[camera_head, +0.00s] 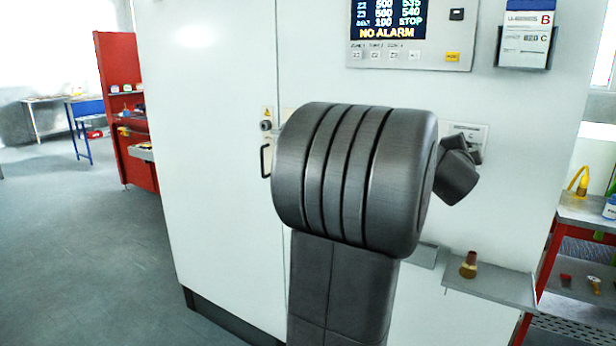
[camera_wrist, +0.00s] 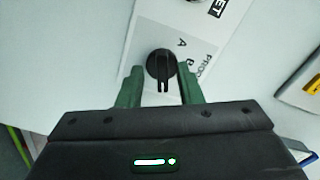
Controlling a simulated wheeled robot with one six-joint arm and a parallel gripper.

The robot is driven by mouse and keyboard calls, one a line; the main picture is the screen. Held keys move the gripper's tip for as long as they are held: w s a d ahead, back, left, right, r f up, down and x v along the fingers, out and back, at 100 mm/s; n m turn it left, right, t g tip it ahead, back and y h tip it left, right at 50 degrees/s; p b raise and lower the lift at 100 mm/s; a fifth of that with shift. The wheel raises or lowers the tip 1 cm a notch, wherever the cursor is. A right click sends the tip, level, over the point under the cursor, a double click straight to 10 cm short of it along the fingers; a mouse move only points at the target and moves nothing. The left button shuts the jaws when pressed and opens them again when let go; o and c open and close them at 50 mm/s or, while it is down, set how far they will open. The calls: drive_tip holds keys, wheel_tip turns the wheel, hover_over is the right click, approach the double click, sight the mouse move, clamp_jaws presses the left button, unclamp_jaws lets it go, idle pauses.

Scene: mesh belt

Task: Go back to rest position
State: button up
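In the wrist view my gripper (camera_wrist: 160,70) has its two green fingers apart, with nothing held between them. A black rotary knob (camera_wrist: 162,66) on a white label plate (camera_wrist: 200,48) shows between and just beyond the fingertips. Letters A and B are printed beside the knob. I cannot tell whether the fingers touch it.
A large white cabinet (camera_head: 215,130) stands close in front, with a display panel (camera_head: 412,32) and a paper holder (camera_head: 526,35). A red rack (camera_head: 590,222) stands at right. Open floor (camera_head: 80,240) lies left.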

drive_tip(key=shift+s+a+r+n+p, duration=0.1)
drive_tip(key=shift+n+p, duration=1.4)
drive_tip(key=shift+n, duration=0.75)
drive_tip(key=shift+s+a+r+n+p, duration=0.1)
drive_tip(key=shift+n+p, duration=1.35)
drive_tip(key=shift+n, duration=0.8)
drive_tip(key=shift+a, duration=0.1)
